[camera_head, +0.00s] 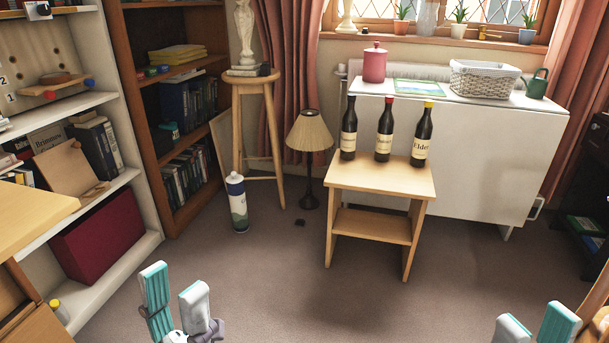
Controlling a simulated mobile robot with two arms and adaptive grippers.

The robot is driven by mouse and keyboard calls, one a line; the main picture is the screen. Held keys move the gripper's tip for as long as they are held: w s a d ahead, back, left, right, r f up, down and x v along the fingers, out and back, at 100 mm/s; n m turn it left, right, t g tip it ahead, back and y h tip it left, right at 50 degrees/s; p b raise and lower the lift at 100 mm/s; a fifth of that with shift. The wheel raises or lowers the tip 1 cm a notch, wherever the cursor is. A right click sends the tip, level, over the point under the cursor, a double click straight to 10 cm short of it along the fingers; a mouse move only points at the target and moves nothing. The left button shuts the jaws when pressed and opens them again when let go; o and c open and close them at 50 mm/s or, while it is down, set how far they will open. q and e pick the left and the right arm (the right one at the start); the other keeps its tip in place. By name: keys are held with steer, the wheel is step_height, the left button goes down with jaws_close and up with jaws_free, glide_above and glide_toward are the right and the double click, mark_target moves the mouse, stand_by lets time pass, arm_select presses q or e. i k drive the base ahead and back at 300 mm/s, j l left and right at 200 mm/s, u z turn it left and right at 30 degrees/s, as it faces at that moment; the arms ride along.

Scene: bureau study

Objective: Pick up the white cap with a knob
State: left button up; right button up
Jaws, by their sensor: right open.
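I cannot clearly make out a white cap with a knob. A tall white, green and dark blue canister (238,205) stands upright on the carpet by the stool, with a small pale top. My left gripper (175,280) is at the bottom left, open and empty, with a gap between its teal-padded fingers. My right gripper (536,316) is at the bottom right edge, open, partly cut off by the frame. Both are well in front of the canister and touch nothing that I can see.
A small wooden table (385,178) bears three dark bottles (384,130). Behind it, a white table (480,150) holds a pink lidded pot (375,63) and a basket (484,79). A lamp (309,140) stands beside a wooden stool (270,84). Shelves (115,262) line the left. The front carpet is clear.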

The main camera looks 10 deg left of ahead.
mark_target(234, 178)
steer(key=z, duration=0.4)
steer(key=i+z, duration=0.1)
steer(key=z, duration=1.1)
steer(key=i+j+z, duration=0.1)
steer(key=z, duration=0.3)
steer(key=j+z, duration=0.35)
steer(key=i+j+z, duration=0.1)
steer(key=z, duration=0.2)
steer(key=j+u, duration=0.45)
steer(key=j, duration=0.4)
steer(key=i+j+u, duration=0.1)
steer(key=j+u, duration=0.3)
steer(key=j, duration=0.5)
steer(key=j+u, duration=1)
steer(key=i+j+u, duration=0.15)
steer(key=u, duration=0.3)
steer(key=j+u, duration=0.2)
steer(key=u, duration=0.2)
steer(key=j+u, duration=0.15)
steer(key=u, duration=0.3)
steer(key=i+j+u, duration=0.15)
steer(key=u, duration=0.25)
